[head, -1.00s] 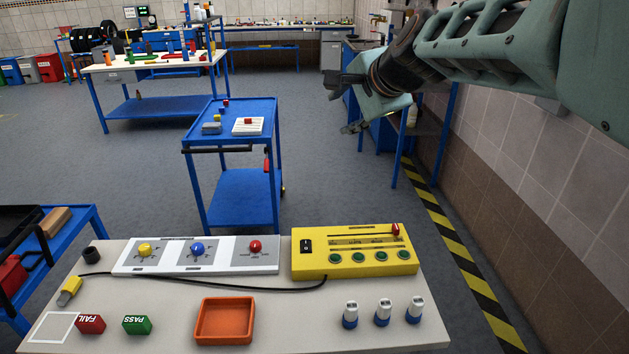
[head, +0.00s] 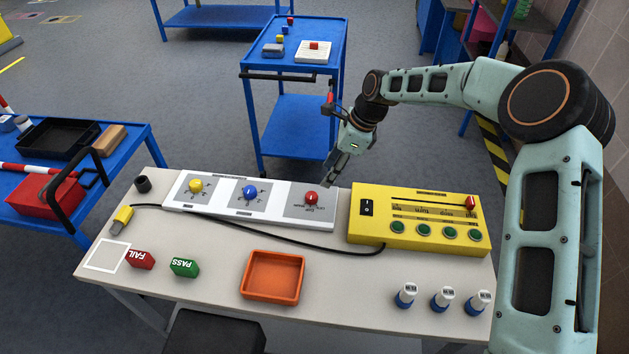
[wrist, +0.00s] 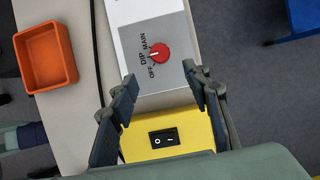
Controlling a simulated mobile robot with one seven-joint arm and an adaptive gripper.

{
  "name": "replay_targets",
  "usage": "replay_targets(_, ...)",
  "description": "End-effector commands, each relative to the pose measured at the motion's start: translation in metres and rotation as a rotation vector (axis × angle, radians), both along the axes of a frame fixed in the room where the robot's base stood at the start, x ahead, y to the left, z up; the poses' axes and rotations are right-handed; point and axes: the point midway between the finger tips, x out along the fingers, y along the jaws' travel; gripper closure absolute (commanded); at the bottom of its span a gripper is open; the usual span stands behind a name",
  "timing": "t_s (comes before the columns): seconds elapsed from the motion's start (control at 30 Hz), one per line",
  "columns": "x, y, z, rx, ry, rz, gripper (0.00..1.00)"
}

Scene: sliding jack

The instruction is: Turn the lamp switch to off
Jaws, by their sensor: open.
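The red knob (head: 311,197) sits on the right panel of the white switch board (head: 335,197). In the wrist view the knob (wrist: 159,52) has the labels MAIN, DIP and OFF on its left side. Its pale pointer mark seems to face DIP, though it is small. My gripper (head: 336,170) is open and empty, pointing down above the back of the board near this knob. In the wrist view the knob lies just beyond and between the spread fingertips (wrist: 161,76), with no visible contact.
The yellow box (head: 372,232) with a black rocker switch (head: 367,208) stands close right of the board. Yellow (head: 196,186) and blue (head: 250,191) knobs are to the left. A black cable (head: 290,230) runs in front. An orange tray (head: 273,277) stands nearer.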

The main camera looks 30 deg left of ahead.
Motion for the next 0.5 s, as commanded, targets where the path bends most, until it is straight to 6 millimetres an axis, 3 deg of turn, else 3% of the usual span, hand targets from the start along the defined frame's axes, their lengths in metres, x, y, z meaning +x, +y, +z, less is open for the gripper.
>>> replay_targets(0.23,-0.004,0.007,-0.018,0.008,0.029,-0.022,0.56)
replay_targets(0.5,-0.01,0.026,-0.064,0.009,0.028,-0.021,0.56)
